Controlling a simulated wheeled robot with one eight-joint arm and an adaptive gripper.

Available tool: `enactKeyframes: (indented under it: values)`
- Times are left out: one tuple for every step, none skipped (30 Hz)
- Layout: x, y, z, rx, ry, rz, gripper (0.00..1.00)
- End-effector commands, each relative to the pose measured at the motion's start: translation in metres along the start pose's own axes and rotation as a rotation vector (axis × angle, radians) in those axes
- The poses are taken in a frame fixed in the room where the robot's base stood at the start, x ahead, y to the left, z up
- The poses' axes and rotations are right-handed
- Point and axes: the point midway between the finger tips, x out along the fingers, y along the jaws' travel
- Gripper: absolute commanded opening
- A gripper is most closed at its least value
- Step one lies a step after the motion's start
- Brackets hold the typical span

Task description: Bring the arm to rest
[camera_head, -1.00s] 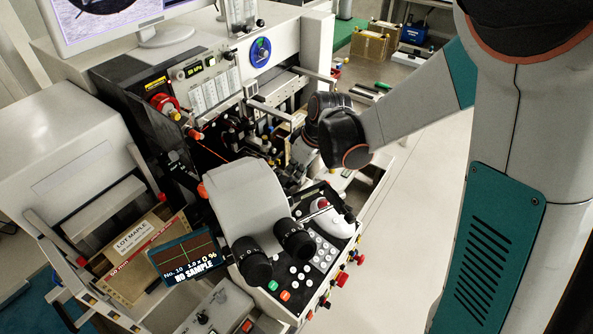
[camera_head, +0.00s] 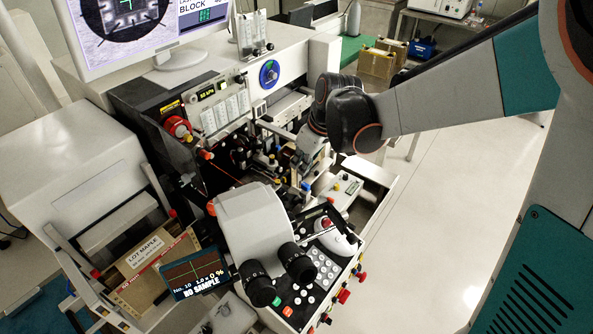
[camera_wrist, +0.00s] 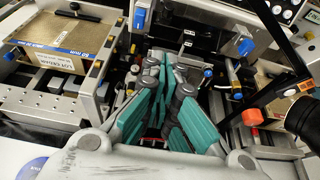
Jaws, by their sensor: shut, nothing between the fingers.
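My arm (camera_head: 435,98) reaches in from the right in the head view, its dark wrist over the right side of the bonding machine. My gripper (camera_wrist: 166,62) shows in the wrist view with its teal and grey fingers together and nothing between them. It hangs above the crowded middle of the machine, and the fingers do not visibly hold any part. In the head view the gripper is small and partly hidden by the wrist, so its exact gap to the parts below cannot be told.
The grey microscope head (camera_head: 250,222) with black eyepieces stands in front. A monitor (camera_head: 130,30) is at the upper left. A box labelled LOT MAPLE (camera_head: 145,265) lies at the left; another labelled box (camera_wrist: 65,65) is close in the wrist view. Open floor (camera_head: 440,220) lies to the right.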

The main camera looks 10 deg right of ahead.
Motion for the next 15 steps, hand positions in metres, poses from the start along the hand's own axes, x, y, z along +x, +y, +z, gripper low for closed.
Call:
enactKeyframes:
  values:
    - [-0.011, 0.0, 0.0, 0.001, 0.0, 0.0, 0.0]
    - [-0.015, 0.0, 0.001, 0.001, 0.0, 0.0, 0.0]
    - [-0.02, 0.0, 0.001, 0.0, 0.0, 0.0, 0.0]
    - [-0.024, 0.0, 0.001, 0.0, 0.0, 0.0, 0.0]
    - [-0.026, 0.0, 0.001, 0.0, 0.0, 0.0, 0.0]
    - [-0.029, 0.0, 0.001, 0.0, 0.0, 0.0, 0.0]
    - [-0.031, 0.0, 0.002, 0.0, 0.0, 0.0, 0.0]
    - [-0.033, 0.0, 0.002, 0.0, 0.0, 0.0, 0.0]
    - [-0.035, 0.0, 0.002, 0.0, 0.0, 0.0, 0.0]
    - [-0.035, 0.0, 0.002, 0.0, 0.0, 0.0, 0.0]
    - [-0.036, 0.0, 0.002, 0.0, 0.0, 0.0, 0.0]
    - [-0.036, 0.0, 0.002, 0.0, 0.0, 0.0, 0.0]
    - [-0.036, 0.0, 0.002, 0.0, 0.0, 0.0, 0.0]
    - [-0.037, 0.0, 0.003, 0.002, 0.0, 0.002, 0.0]
    - [-0.038, -0.001, 0.004, 0.007, 0.001, 0.004, 0.0]
